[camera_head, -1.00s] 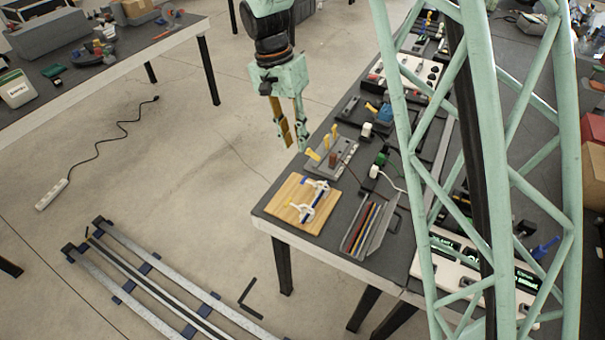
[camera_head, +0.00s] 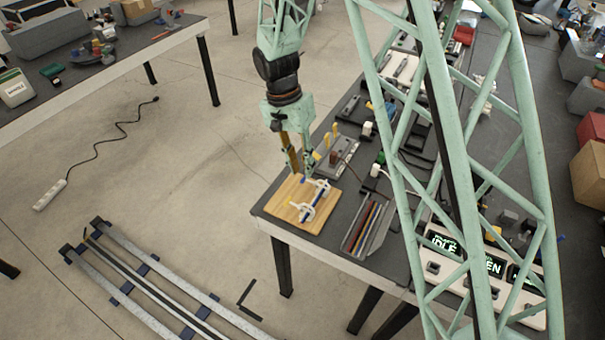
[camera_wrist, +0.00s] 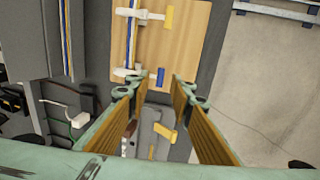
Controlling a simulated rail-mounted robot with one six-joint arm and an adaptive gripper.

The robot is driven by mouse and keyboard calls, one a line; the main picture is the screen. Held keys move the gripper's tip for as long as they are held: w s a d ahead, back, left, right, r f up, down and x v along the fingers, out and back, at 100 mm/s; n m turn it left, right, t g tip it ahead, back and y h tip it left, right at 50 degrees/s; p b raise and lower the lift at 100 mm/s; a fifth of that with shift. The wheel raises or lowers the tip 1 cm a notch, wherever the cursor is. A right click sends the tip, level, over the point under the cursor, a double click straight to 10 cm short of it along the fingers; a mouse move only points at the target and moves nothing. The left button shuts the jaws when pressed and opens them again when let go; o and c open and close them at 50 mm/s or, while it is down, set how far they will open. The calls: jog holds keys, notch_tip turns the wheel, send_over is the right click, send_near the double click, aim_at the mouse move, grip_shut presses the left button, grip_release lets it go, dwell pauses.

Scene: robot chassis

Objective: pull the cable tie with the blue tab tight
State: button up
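A wooden board (camera_head: 283,212) lies near the table's front left corner, with two white cable ties around a thin cable bundle (camera_wrist: 130,45). In the wrist view, the tie with the blue tab (camera_wrist: 161,77) is nearer my gripper; the other tie has a yellow tab (camera_wrist: 169,17). My gripper (camera_wrist: 161,79) is open and empty, pointing at the board's near edge. The blue tab appears between its two fingertips; whether they are level with it I cannot tell. In the head view my gripper (camera_head: 303,174) is over the board's back edge.
A grey block with yellow levers (camera_head: 330,157) stands just behind the board. White plugs and black leads lie further back. Open floor is to the left of the table.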

aim_at(304, 179)
jog(key=shift+s+d+f, duration=0.1)
jog(key=shift+f, duration=0.55)
jog(key=shift+s+d+f, duration=0.1)
jog(key=shift+f, duration=0.5)
grip_shut()
